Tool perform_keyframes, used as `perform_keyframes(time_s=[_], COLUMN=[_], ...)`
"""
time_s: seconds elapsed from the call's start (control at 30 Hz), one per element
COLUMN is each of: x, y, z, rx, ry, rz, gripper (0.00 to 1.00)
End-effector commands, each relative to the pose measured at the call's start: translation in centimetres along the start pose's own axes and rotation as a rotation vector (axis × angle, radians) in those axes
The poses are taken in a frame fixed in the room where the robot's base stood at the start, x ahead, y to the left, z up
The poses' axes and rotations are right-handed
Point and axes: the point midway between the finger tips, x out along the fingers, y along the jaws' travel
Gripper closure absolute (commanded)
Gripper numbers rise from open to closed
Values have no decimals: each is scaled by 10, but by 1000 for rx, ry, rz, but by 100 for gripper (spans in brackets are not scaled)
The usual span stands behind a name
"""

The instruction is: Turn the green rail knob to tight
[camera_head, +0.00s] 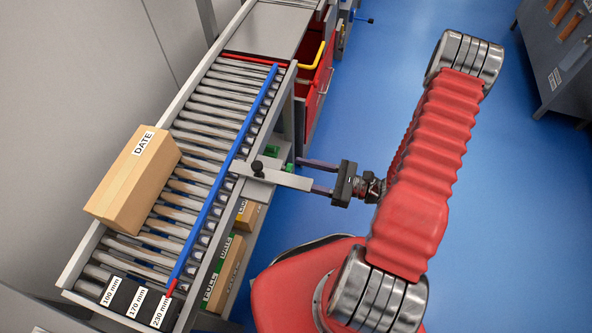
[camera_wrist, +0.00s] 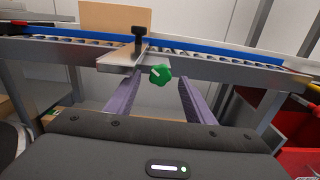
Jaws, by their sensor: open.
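The green rail knob (camera_wrist: 160,74) is a lobed knob with a pale mark on its face, below the bracket plate (camera_wrist: 122,60) on the conveyor's side. My gripper (camera_wrist: 160,84) is open, its two purple fingers pointing at the knob, one on each side in the picture. I cannot tell whether the fingertips reach it. In the head view my gripper (camera_head: 306,175) is beside the conveyor, its fingers partly under the bracket plate (camera_head: 285,177). The blue guide rail (camera_head: 232,150) runs along the rollers. No tight marking is readable.
A cardboard box marked DATE (camera_head: 127,190) sits on the rollers. Labels for 100, 170 and 230 mm (camera_head: 137,302) are at the near end. A black post knob (camera_head: 257,167) stands on the bracket.

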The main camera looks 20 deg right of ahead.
Motion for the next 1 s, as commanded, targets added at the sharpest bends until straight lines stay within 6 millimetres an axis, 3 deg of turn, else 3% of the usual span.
perform_keyframes(time_s=[0.23, 0.6, 1.0], x=[18, 21, 20], y=[0, 0, 0], z=[0, 0, 0], rx=[0, 0, 0], ry=[-1, -1, -1], rz=[1, 0, 0], gripper=[52, 52, 80])
